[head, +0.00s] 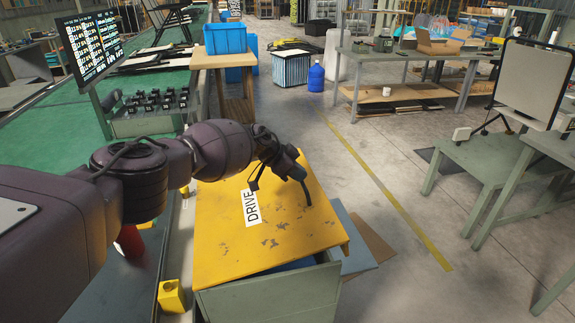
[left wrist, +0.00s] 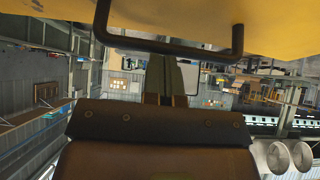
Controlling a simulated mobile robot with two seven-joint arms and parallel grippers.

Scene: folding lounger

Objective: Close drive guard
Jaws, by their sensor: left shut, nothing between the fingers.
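The drive guard (head: 230,235) is a worn yellow lid marked DRIVE on a grey-green box (head: 275,293). It lies nearly flat, with a gap at its near edge where some blue inside shows. My left gripper (head: 296,172) is over the lid's far right part, close to the black handle (head: 306,191). In the left wrist view the lid's yellow face (left wrist: 275,20) fills the top, and the dark handle bar (left wrist: 165,45) crosses in front of the shut, empty fingers (left wrist: 165,82). Whether the fingers touch the handle, I cannot tell. My right gripper is not in view.
A conveyor with a green belt (head: 55,125) runs along the left, with a screen (head: 90,45) above it. A wooden stand (head: 222,62) holds a blue bin (head: 226,37) behind the box. Flat panels (head: 352,240) lie right of the box.

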